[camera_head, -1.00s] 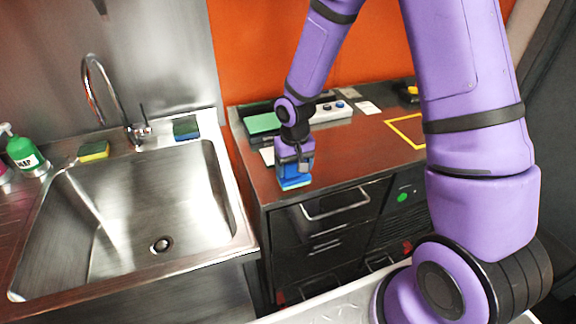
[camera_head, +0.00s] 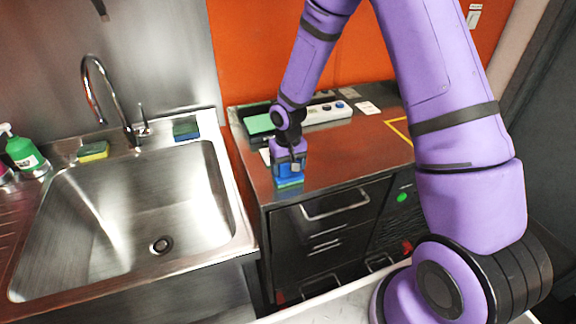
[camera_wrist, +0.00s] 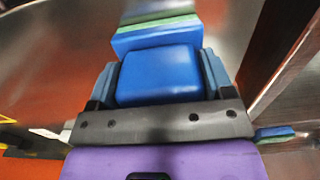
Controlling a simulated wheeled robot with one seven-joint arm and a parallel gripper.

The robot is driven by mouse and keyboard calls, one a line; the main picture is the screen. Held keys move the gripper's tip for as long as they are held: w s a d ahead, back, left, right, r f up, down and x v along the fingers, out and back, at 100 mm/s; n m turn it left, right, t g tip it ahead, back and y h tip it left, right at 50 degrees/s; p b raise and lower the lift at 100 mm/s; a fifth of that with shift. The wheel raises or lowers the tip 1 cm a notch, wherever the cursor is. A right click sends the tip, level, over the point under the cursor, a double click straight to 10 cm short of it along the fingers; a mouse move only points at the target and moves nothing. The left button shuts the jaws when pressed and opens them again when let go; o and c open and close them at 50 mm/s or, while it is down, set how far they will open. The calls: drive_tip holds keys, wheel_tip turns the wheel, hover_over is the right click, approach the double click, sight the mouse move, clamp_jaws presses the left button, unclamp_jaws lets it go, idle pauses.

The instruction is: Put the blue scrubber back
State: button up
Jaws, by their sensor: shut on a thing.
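The blue scrubber (camera_head: 290,182) has a blue body and a green pad underneath. It is in my gripper (camera_head: 289,170) at the front left part of the dark counter beside the sink. In the wrist view my gripper (camera_wrist: 160,85) is shut on the blue scrubber (camera_wrist: 158,72), with a finger on each side of its blue block. Its wider blue and green base (camera_wrist: 155,38) points away from my gripper. I cannot tell whether the pad touches the counter.
A metal sink (camera_head: 130,215) with a tap (camera_head: 135,125) is at the left. A dark blue sponge (camera_head: 186,130) and a yellow sponge (camera_head: 93,152) lie on its back rim. A tray with a green block (camera_head: 260,124) and a white switch box (camera_head: 328,112) sit behind my gripper.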

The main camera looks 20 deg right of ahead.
drive_tip(key=o, duration=0.8)
drive_tip(key=shift+o, duration=0.2)
wheel_tip(320, 180, up, 12)
drive_tip(key=shift+r, duration=0.2)
drive_tip(key=s+d+r+t, duration=0.1)
drive_tip(key=s+d+r, duration=0.1)
drive_tip(key=s+r, duration=0.5)
drive_tip(key=s+d+r+t, duration=0.15)
drive_tip(key=s+r, duration=0.25)
drive_tip(key=r, duration=0.6)
drive_tip(key=s+d+r+t, duration=0.1)
drive_tip(key=s+r, duration=0.3)
drive_tip(key=s, duration=0.5)
drive_tip(key=s+d+r+t, duration=0.1)
drive_tip(key=s+r, duration=0.3)
drive_tip(key=s, duration=0.5)
drive_tip(key=shift+s+d+t, duration=0.15)
drive_tip(key=shift+d+t, duration=0.2)
drive_tip(key=shift+d, duration=0.35)
